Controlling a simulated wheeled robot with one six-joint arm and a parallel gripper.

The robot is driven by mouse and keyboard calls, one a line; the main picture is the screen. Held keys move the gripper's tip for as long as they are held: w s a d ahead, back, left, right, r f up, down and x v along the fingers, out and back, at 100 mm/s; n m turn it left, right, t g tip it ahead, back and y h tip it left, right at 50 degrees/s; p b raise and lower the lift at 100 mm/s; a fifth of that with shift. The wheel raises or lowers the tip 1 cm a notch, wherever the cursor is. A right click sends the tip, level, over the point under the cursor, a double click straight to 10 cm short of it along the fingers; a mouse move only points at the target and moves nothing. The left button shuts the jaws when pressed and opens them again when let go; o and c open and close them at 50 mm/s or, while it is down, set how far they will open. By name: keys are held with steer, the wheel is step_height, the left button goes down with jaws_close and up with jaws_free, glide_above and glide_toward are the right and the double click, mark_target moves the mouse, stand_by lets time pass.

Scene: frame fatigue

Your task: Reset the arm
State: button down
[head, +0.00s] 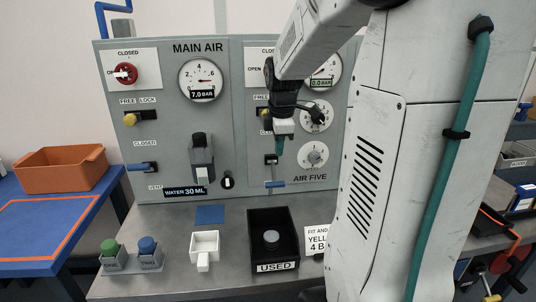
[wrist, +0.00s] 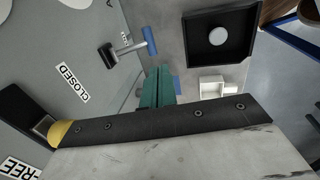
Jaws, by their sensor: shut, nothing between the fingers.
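My gripper (head: 279,147) hangs in front of the right half of the grey panel (head: 226,120), its teal fingertips pointing down. The fingers are shut with nothing between them; they also show shut in the wrist view (wrist: 158,87). They are a little above the blue-handled valve (head: 274,184) in the head view, and appear apart from it in the wrist view (wrist: 134,46). My arm comes down from the upper right and covers the panel's right side and part of its labels.
On the grey bench stand a black USED tray (head: 257,225) holding a grey disc (head: 271,237), a white holder (head: 204,242), and green (head: 109,246) and blue (head: 147,245) knobs. An orange bin (head: 61,168) sits on a blue table at left. The bench's front middle has some free room.

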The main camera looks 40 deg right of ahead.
steer(key=shift+r, duration=0.15)
steer(key=s+a+m, duration=0.5)
steer(key=s+a, duration=0.4)
steer(key=a, duration=0.3)
steer(key=s+a+r+m+y, duration=0.1)
steer(key=s+a+m, duration=0.4)
steer(key=s+a, duration=0.5)
steer(key=a, duration=0.3)
steer(key=shift+s+m, duration=0.2)
steer(key=shift+m, duration=0.1)
